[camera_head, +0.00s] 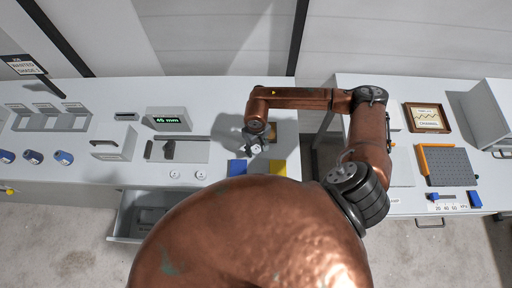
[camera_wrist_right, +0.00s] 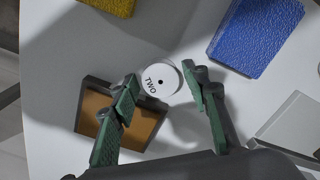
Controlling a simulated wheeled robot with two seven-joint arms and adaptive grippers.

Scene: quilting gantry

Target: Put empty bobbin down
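In the head view, my right gripper (camera_head: 256,145) points down over the table, and the bobbin is too small to make out clearly. A dark-rimmed tray with a brown floor (camera_wrist_right: 150,130) lies beside the left finger, partly hidden by it. My left gripper is not in view.
A blue pad (camera_head: 237,167) and a yellow pad (camera_head: 278,167) lie near the table's front edge. A "45 mm" display (camera_head: 168,120) and a grey plate (camera_head: 188,151) stand to the left. An open drawer (camera_head: 125,222) juts out below. A gap separates the right table.

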